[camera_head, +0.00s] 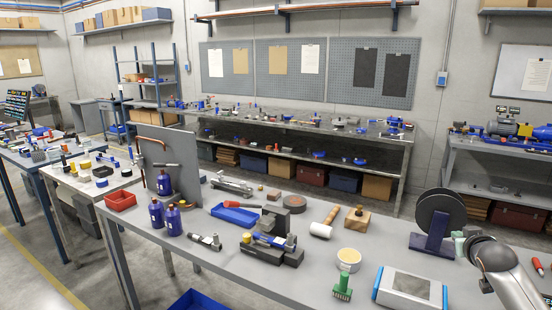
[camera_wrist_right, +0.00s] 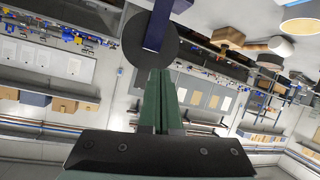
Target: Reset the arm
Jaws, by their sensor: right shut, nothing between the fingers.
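My right arm (camera_head: 509,276) comes in at the lower right of the head view, over the right end of the near bench. Its right gripper (camera_head: 460,243) has pale green fingers, just right of the dark blue stand (camera_head: 434,238) of a black disc (camera_head: 441,212). In the wrist view the fingers of the right gripper (camera_wrist_right: 160,75) are together with nothing between them. That view is upside down; the disc (camera_wrist_right: 150,42) is beyond the fingertips. I cannot tell the exact gap between fingers and stand. My left gripper is in neither view.
Bare bench top lies left of the disc stand.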

